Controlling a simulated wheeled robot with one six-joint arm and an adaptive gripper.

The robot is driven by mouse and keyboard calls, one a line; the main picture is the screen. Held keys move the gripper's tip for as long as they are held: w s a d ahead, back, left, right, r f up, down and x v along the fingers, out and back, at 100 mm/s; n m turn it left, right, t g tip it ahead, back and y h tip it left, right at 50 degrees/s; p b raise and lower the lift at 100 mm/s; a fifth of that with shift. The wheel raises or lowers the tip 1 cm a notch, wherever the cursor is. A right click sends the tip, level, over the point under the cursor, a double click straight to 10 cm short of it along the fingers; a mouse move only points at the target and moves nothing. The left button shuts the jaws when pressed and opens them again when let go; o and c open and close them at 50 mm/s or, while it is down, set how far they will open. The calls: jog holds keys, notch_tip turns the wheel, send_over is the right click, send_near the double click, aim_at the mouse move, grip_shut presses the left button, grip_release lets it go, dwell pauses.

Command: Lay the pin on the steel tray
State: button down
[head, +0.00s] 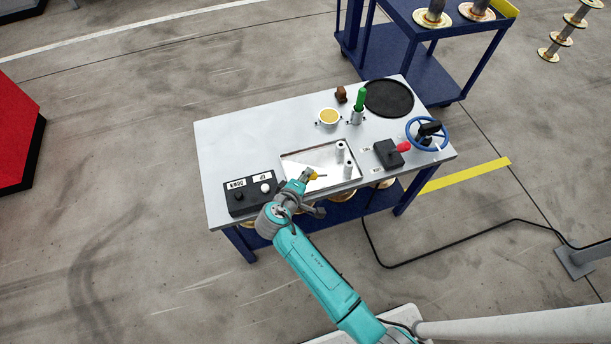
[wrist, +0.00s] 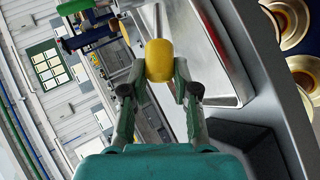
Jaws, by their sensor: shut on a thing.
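The pin shows as a yellow piece (head: 313,175) at the end of my gripper (head: 306,177), over the near side of the steel tray. In the wrist view, its rounded yellow end (wrist: 159,60) sits between the two fingertips of my gripper (wrist: 160,78), which is shut on it. I cannot tell whether the pin touches the tray.
Two grey cylinders (head: 340,150) stand at the tray's right side. A black button box (head: 240,201) is left of the tray, and a lever box with a red knob (head: 388,153) is right.

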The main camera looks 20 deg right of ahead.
jog(key=c, duration=0.8)
grip_release()
jog(key=v, duration=1.2)
jog(key=shift+f, duration=0.1)
